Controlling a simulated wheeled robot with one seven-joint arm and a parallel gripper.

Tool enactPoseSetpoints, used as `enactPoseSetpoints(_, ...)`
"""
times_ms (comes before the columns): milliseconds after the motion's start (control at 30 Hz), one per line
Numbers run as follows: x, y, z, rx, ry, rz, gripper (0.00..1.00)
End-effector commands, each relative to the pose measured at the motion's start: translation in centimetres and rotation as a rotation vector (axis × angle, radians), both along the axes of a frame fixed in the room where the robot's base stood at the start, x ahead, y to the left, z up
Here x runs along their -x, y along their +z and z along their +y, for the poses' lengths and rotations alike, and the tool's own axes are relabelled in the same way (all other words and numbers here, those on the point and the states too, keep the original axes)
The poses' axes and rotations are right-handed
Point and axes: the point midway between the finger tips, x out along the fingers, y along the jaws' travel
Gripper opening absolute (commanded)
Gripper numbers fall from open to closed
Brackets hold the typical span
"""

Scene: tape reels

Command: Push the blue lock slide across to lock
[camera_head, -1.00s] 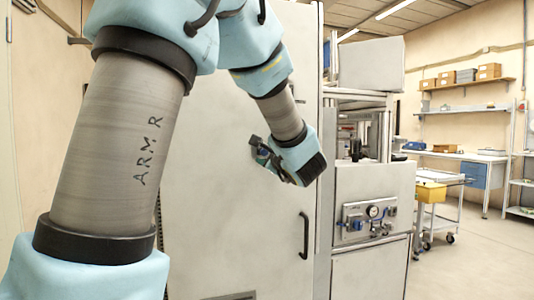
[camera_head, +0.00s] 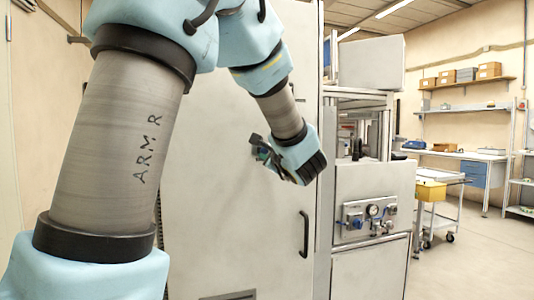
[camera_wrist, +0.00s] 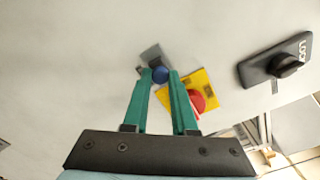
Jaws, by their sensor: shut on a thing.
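The blue knob (camera_wrist: 160,75) of the lock slide stands on a grey metal plate (camera_wrist: 151,54) on the pale cabinet door. My gripper (camera_wrist: 159,76) has its two green fingers on either side of the knob and is shut on it. In the head view my gripper (camera_head: 264,153) is at the door face, seen from the side, and the slide is hidden behind it.
A red button (camera_wrist: 197,101) on a yellow plate (camera_wrist: 207,80) sits just right of my right finger. A black lettered plate with a dark knob (camera_wrist: 287,65) is farther right. The door has a black handle (camera_head: 304,234) lower right. A gauge panel (camera_head: 370,215) stands beside the cabinet.

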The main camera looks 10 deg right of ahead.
Motion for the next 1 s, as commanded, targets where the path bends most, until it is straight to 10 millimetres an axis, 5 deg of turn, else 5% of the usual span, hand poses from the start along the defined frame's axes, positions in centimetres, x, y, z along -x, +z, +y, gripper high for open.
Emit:
enactPoseSetpoints(767,0.0,-0.1,0.0,-0.001,0.000,0.002,0.00)
enactPoseSetpoints(1000,-0.3,-0.4,-2.1,0.001,-0.002,-0.001,0.00)
